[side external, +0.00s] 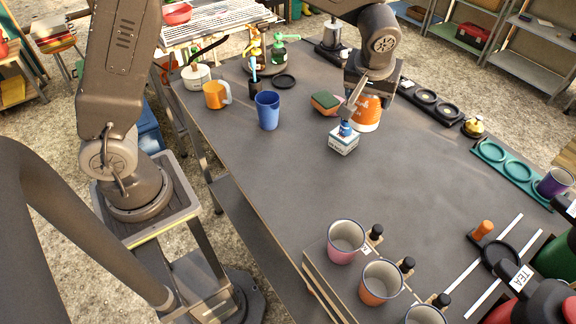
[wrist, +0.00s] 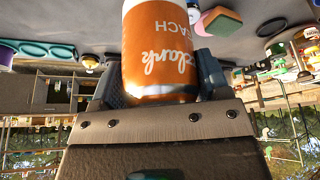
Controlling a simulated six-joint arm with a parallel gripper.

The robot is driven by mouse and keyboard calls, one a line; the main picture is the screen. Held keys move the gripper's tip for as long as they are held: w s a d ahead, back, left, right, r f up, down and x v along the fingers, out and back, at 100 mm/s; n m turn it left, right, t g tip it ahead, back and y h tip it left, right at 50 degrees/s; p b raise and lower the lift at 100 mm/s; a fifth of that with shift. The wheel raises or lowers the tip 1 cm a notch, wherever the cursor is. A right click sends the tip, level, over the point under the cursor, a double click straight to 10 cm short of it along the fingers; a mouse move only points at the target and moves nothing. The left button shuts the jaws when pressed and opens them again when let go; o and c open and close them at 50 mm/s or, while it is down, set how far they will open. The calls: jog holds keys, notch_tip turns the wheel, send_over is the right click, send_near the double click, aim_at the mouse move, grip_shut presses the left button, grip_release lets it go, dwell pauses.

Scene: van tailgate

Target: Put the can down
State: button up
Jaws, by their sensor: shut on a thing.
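An orange can (side external: 369,116) with white lettering and a white band is in my gripper (side external: 362,97), at the back right of the grey table. In the wrist view the can (wrist: 160,45) fills the space between the two dark fingers (wrist: 161,80), which are shut on its sides. The can looks upright. In the side view its base is at or very near the table top; I cannot tell whether it touches. A small white and blue box (side external: 344,143) with a blue top stands just in front of the can and partly overlaps it.
A green and orange sponge (side external: 325,103) lies left of the can. A blue cup (side external: 267,110) and orange mug (side external: 214,95) stand further left. A black ringed tray (side external: 447,112), bell (side external: 474,126) and teal ringed tray (side external: 489,150) line the right. The middle table is clear.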

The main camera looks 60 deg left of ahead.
jog(key=s+a+f+n, duration=0.1)
jog(key=s+a+n, duration=0.2)
jog(key=s+a, duration=1.7)
jog(key=shift+g+y, duration=0.3)
jog(key=shift+w+d+f, duration=0.65)
jog(key=shift+d+f, duration=1.2)
jog(key=shift+d, duration=0.15)
jog(key=shift+w+d+f, duration=0.65)
jog(key=shift+d+f, duration=1.25)
jog(key=shift+d, duration=0.05)
jog(key=shift+w+d+f, duration=0.65)
jog(key=shift+d+f, duration=1.2)
jog(key=shift+d, duration=0.15)
jog(key=shift+f, duration=0.1)
jog(key=shift+f, duration=0.1)
jog(key=o, duration=1.1)
jog(key=shift+o, duration=0.2)
